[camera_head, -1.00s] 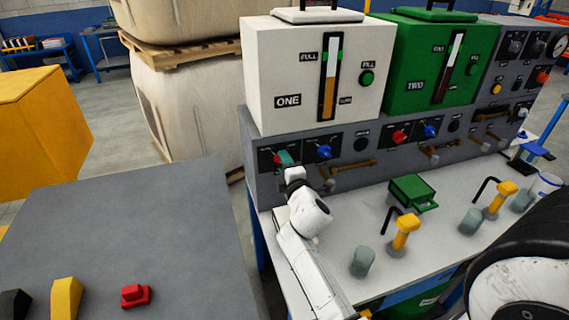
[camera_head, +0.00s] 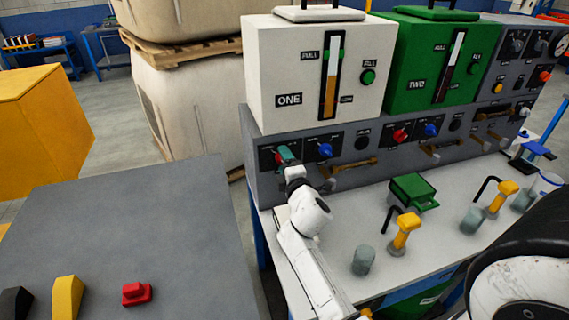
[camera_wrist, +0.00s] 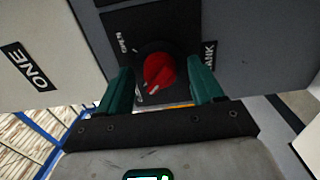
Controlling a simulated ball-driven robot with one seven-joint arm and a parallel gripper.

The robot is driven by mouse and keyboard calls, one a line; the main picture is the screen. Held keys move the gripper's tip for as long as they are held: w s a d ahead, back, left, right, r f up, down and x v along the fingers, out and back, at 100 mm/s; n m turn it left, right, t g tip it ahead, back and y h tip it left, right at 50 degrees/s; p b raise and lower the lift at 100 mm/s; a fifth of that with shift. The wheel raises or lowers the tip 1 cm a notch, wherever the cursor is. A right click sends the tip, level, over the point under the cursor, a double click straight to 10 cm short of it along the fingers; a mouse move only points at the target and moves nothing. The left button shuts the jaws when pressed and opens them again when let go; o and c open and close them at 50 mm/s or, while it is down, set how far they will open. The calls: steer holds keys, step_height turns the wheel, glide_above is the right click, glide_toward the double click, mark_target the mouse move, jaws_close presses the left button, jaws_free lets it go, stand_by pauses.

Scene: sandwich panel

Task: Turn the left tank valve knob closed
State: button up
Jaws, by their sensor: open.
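The red valve knob (camera_wrist: 159,71) sits on a black plate with partly readable lettering, below the white tank marked ONE (camera_head: 289,100). In the wrist view my gripper (camera_wrist: 165,84) is open, its two green fingers on either side of the red knob with gaps between; whether a finger touches it I cannot tell.
Brown-handled levers (camera_head: 357,166) stick out of the panel below the knobs. A green box (camera_head: 411,191) and yellow-topped handles (camera_head: 406,227) stand on the white bench (camera_head: 340,262). The green tank (camera_head: 440,62) is to the right. A grey table (camera_head: 130,225) is at the left.

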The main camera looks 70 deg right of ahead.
steer(key=shift+s+a, duration=0.1)
steer(key=b+v, duration=0.2)
steer(key=v, duration=0.8)
steer(key=shift+a, duration=0.25)
steer(key=shift+s, duration=0.1)
